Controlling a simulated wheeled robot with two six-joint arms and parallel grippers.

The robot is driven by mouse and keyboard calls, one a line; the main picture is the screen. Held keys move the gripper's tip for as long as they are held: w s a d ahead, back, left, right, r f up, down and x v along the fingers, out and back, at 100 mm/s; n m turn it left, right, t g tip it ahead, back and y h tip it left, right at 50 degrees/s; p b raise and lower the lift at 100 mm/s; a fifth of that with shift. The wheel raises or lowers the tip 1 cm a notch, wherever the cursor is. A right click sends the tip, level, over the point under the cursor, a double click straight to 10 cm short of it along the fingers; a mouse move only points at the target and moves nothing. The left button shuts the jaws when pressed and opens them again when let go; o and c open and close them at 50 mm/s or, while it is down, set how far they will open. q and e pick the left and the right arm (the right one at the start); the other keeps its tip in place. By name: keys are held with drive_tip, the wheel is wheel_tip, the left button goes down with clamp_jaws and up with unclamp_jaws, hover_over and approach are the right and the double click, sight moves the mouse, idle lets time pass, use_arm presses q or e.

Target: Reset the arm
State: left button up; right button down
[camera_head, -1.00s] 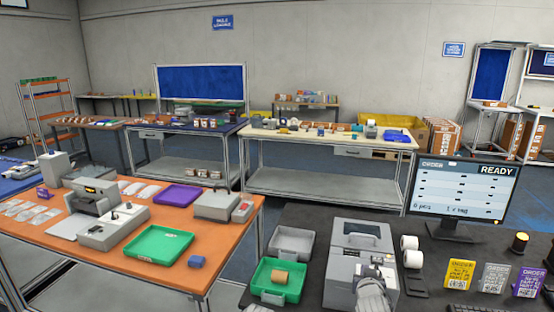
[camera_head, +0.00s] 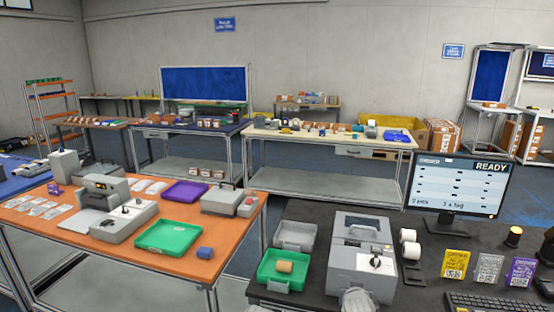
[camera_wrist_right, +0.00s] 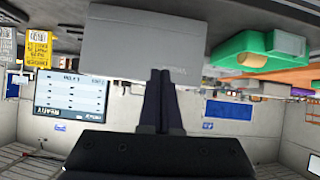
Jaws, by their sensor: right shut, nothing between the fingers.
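My right gripper (camera_wrist_right: 162,88) is shut and empty in the right wrist view, its dark fingertips together in front of a grey machine (camera_wrist_right: 140,40), apart from it as far as I can tell. That view is upside down. The grey machine stands on the dark table in the head view (camera_head: 360,250). A light grey rounded part at the bottom edge, in front of the machine, may be my right arm. My left gripper is not in view.
A monitor (camera_head: 460,186) reading READY, order cards (camera_head: 489,268), and a keyboard (camera_head: 500,302) are right of the machine. A green tray (camera_head: 283,270) holding an orange-brown item and a grey tray (camera_head: 296,236) are left. An orange table (camera_head: 60,232) stands farther left.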

drive_tip(key=s+a+f+n+g+y, duration=0.1)
drive_tip(key=s+a+f+n+g, duration=0.2)
drive_tip(key=s+a+f+g, duration=0.2)
drive_tip(key=s+a+f+n+g, duration=0.3)
drive_tip(key=s+a+f+g, duration=0.2)
drive_tip(key=s+a, duration=0.6)
drive_tip(key=s+g, duration=0.1)
drive_tip(key=s, duration=0.3)
drive_tip(key=shift+s+y, duration=0.35)
drive_tip(key=shift+y, duration=0.05)
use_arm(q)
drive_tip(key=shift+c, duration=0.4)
use_arm(e)
drive_tip(key=shift+a, duration=0.1)
